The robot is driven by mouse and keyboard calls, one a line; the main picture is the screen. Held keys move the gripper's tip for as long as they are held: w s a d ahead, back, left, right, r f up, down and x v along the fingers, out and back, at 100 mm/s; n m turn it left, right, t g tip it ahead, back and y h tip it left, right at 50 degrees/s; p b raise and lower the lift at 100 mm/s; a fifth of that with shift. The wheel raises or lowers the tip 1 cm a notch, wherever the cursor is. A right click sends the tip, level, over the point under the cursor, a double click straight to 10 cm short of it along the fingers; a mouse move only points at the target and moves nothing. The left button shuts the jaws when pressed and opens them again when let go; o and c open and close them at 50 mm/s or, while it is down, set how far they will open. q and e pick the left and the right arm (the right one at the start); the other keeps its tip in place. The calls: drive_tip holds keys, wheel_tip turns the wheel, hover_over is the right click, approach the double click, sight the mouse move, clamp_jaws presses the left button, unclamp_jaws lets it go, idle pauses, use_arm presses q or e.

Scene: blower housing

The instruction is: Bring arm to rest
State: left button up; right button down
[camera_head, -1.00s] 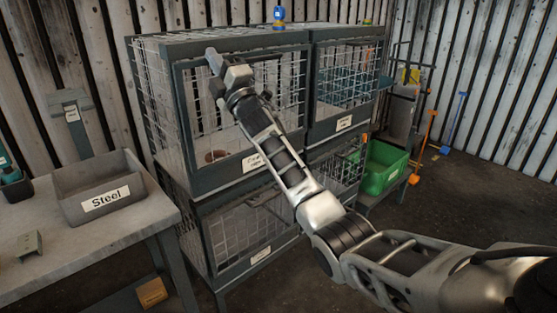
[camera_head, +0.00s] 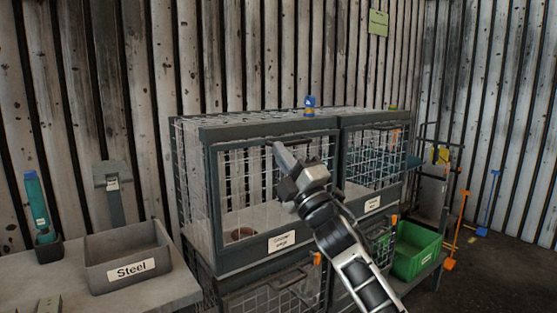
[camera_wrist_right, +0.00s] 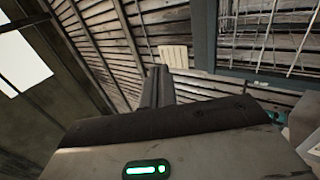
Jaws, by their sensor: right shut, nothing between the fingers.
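My right arm comes in from the lower right in the head view. Its right gripper (camera_head: 279,150) is shut and empty, with the fingers pointing up and to the left. It shows in front of the upper left wire cage (camera_head: 262,132), over the mesh and frame. In the right wrist view the shut fingers of this gripper (camera_wrist_right: 158,72) stick up past the dark gripper body, with nothing between them. My left gripper is not in any view.
A grey bin labelled Steel (camera_head: 128,262) stands on the table (camera_head: 60,276) at left, near a teal bottle (camera_head: 37,204). A green bin (camera_head: 415,250) sits right of the cages. A blue and yellow item (camera_head: 309,108) stands on the cage top. Open floor lies at right.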

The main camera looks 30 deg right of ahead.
drive_tip(key=shift+s, duration=0.25)
drive_tip(key=s+a+f+m+g+h, duration=0.1)
drive_tip(key=s+a+f+m+g, duration=0.15)
drive_tip(key=f, duration=0.75)
drive_tip(key=s+a+f+m+g, duration=0.2)
drive_tip(key=s+f+m+g, duration=0.15)
drive_tip(key=f, duration=0.65)
drive_tip(key=s+a+f+m+g+h, duration=0.1)
drive_tip(key=s+a+f+m+g, duration=0.2)
drive_tip(key=f, duration=0.7)
drive_tip(key=s+a+f+m+g, duration=0.2)
drive_tip(key=s+a+f+m, duration=0.1)
drive_tip(key=s+f, duration=0.5)
drive_tip(key=s+a+f+m+g+y, duration=0.1)
drive_tip(key=s+a+f+m+g, duration=0.2)
drive_tip(key=s+f, duration=0.6)
drive_tip(key=s+a+m, duration=0.1)
drive_tip(key=s+m, duration=0.1)
drive_tip(key=s, duration=0.1)
drive_tip(key=shift+s+g, duration=0.15)
drive_tip(key=shift+g, duration=0.15)
